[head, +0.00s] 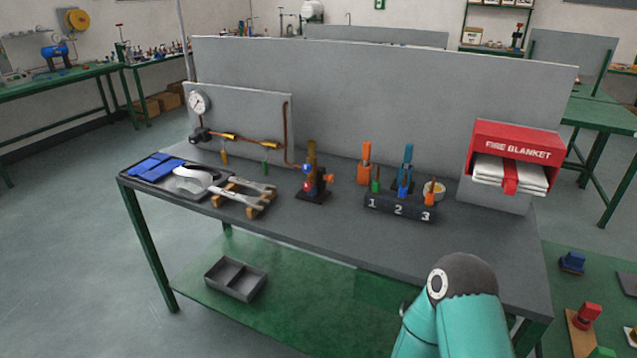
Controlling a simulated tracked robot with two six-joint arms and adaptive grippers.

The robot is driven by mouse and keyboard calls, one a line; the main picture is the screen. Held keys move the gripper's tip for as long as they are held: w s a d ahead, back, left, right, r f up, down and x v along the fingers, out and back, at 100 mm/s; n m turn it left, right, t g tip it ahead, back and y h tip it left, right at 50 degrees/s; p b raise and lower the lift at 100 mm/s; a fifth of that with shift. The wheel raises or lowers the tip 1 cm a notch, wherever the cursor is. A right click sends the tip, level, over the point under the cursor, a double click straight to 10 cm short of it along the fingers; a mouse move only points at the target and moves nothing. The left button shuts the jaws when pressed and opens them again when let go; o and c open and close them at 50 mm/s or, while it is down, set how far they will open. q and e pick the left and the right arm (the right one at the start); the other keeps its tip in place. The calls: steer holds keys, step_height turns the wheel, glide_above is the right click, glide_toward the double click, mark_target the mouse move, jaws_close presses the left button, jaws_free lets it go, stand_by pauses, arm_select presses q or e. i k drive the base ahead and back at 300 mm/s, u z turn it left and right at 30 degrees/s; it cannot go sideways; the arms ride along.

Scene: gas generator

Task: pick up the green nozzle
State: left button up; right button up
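A small green nozzle (376,186) stands upright in slot 1 of the dark numbered block (399,208) on the workbench. A blue nozzle (402,191) is in slot 2 and an orange one (430,199) in slot 3. Neither of my grippers shows. Part of one of my arms, teal with a dark grey joint, rises at the bottom right, in front of the bench and well short of the block.
Behind the block stand tall orange and blue pieces (408,165) and a small round container (434,188). A burner (314,180) stands to the left, a fire blanket box (512,157) to the right. The bench front (350,228) is clear.

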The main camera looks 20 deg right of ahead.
mark_target(376, 187)
steer(key=u, duration=0.45)
steer(key=k, duration=1.1)
steer(key=z, duration=0.75)
steer(key=i, duration=0.85)
